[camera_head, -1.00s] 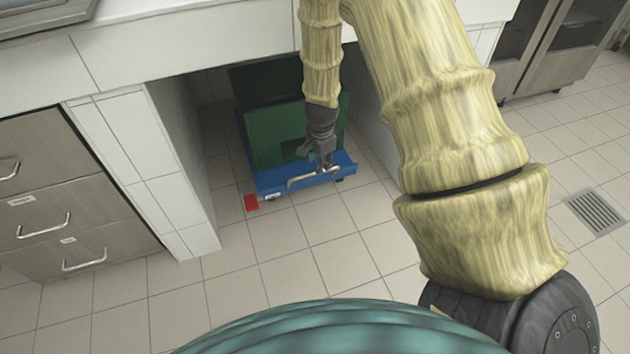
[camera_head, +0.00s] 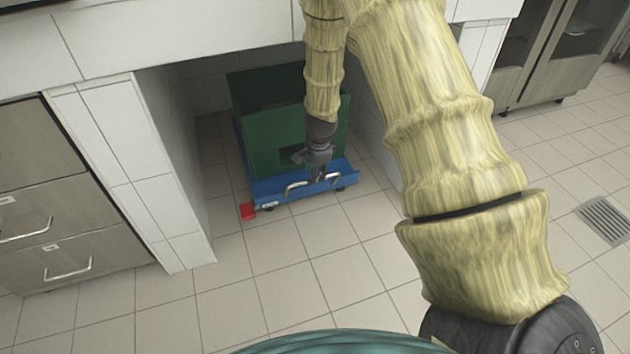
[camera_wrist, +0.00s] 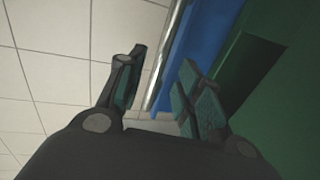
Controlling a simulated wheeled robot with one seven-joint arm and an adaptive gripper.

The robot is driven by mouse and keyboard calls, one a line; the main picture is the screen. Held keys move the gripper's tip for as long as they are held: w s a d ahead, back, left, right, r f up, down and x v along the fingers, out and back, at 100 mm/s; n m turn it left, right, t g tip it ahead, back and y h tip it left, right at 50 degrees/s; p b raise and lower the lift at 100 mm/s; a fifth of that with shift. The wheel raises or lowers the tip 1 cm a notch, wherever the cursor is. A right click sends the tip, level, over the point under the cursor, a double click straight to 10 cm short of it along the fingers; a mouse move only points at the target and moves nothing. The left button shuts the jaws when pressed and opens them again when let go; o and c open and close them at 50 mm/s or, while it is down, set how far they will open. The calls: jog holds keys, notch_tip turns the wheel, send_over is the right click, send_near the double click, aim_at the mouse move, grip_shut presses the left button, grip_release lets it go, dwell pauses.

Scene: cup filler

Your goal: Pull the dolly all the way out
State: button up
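The blue dolly (camera_head: 330,185) sits on the floor in the bay under the counter, its front edge near the bay opening. It carries a dark green crate (camera_head: 270,145). A silver handle (camera_head: 297,186) runs along its front; it also shows in the wrist view (camera_wrist: 168,55). My gripper (camera_head: 319,178) reaches down to the handle from above and hides part of it. In the wrist view my gripper's fingers (camera_wrist: 160,85) are apart, and the handle runs between or just beyond them; I cannot tell whether they touch it.
A white tiled pillar (camera_head: 150,180) stands left of the bay, with steel drawers (camera_head: 60,245) beyond it. The tiled floor in front is clear. A drain grate (camera_head: 606,218) lies at right.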

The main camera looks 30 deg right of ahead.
jog(key=shift+w+f+b, duration=0.15)
jog(key=shift+f+b, duration=0.15)
jog(key=shift+f, duration=0.5)
jog(key=shift+w+f+b, duration=0.15)
jog(key=shift+f+b, duration=0.15)
jog(key=shift+f, duration=0.45)
jog(key=shift+c, duration=0.3)
grip_shut()
